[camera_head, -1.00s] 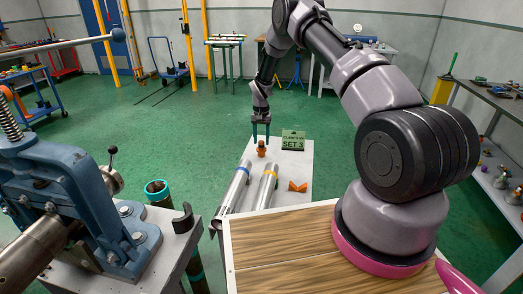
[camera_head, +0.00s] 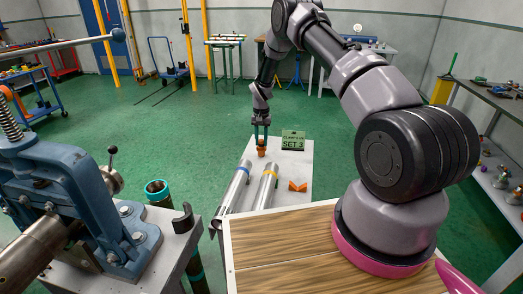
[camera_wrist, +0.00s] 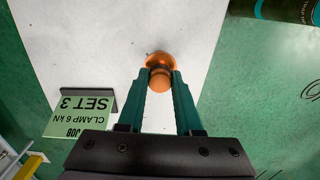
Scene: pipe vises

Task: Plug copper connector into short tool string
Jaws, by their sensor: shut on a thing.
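The copper connector (camera_head: 261,153) stands upright at the far end of the white table. My gripper (camera_head: 261,143) points down over it, with its teal fingers shut on its upper part. In the wrist view the copper connector (camera_wrist: 160,60) sits between the fingertips of my gripper (camera_wrist: 161,77), its wider flange just beyond them. The connector seems to still touch the table. Two silver tubes lie on the table, one with a blue band (camera_head: 234,188) and one with a yellow band (camera_head: 268,186). I cannot tell which thing is the short tool string.
An orange V-shaped piece (camera_head: 297,186) lies right of the tubes. A green "SET 3" sign (camera_head: 293,140) stands beside the gripper. A blue vise (camera_head: 75,195) clamps a pipe at left, near an upright teal-collared dark tube (camera_head: 157,190).

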